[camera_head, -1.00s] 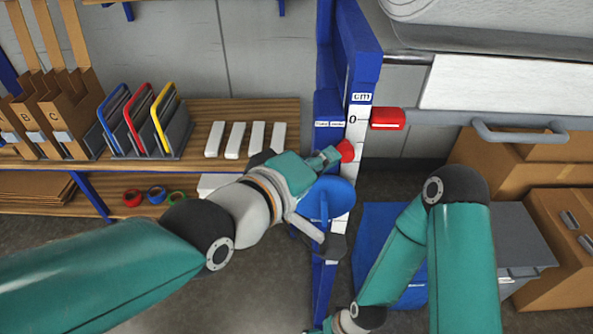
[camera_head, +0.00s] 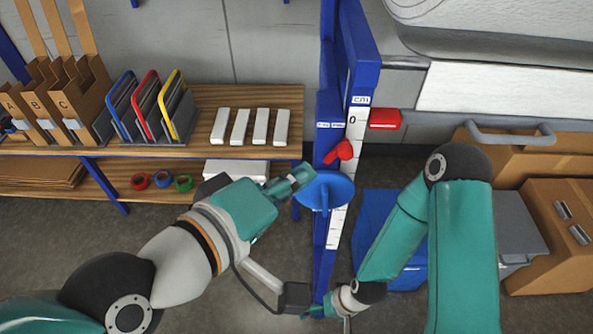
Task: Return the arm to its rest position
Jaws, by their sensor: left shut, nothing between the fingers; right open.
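My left gripper (camera_head: 303,176) is at the middle of the view, in front of the blue post, beside the blue round disc (camera_head: 325,191). Its fingers are closed and hold nothing. My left arm comes in from the lower left. My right gripper (camera_head: 318,312) is low in the view, near the foot of the blue post (camera_head: 357,60); its fingers are small and partly cut off by the lower edge. A red piece (camera_head: 340,152) sits on the post just above the disc, apart from my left gripper.
A wooden shelf (camera_head: 200,92) at the left carries lettered cardboard holders (camera_head: 62,100), coloured-frame racks (camera_head: 148,106) and several white blocks (camera_head: 240,127). Tape rolls (camera_head: 161,180) lie below. A white cm scale (camera_head: 352,140) runs down the post. Cardboard boxes (camera_head: 550,235) stand at the right.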

